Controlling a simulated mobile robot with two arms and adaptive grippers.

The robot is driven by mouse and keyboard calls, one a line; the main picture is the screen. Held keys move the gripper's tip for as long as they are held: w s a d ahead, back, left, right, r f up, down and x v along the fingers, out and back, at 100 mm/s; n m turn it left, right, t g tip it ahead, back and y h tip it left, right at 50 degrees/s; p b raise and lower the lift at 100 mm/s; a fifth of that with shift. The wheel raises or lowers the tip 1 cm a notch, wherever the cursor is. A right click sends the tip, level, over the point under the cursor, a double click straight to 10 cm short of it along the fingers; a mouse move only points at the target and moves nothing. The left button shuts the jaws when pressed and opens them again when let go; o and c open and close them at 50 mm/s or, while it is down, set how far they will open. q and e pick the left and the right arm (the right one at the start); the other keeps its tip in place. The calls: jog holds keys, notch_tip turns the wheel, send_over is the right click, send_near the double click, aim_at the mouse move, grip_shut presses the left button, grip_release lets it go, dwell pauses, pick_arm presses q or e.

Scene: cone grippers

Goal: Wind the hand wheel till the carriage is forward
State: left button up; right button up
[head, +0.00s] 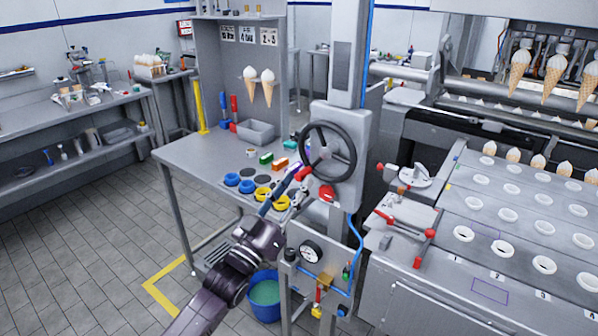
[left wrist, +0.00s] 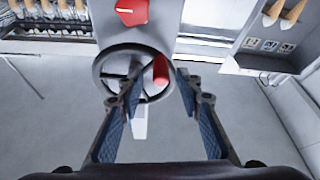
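The black hand wheel (head: 328,152) is on the front of a grey column, with a red handle (head: 305,174) at its lower left rim. My left gripper (head: 293,180) reaches up from below to this handle. In the left wrist view the wheel (left wrist: 104,80) shows ahead, and the red handle (left wrist: 160,70) lies between the spread fingertips of my left gripper (left wrist: 160,88). Gaps show on both sides of the handle, so the gripper is open and not closed on it. I cannot tell which part is the carriage. My right gripper is not in view.
A red knob (head: 326,193) sits just below the wheel. A workbench (head: 190,152) with coloured rings and small blocks is left of the column. A gauge (head: 311,251) and a blue bucket (head: 265,292) are below. A cone machine (head: 500,215) fills the right.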

aim_at(298, 180)
pick_arm(q)
jog(key=shift+p+x, duration=0.3)
jog(key=shift+x, duration=1.3)
grip_shut()
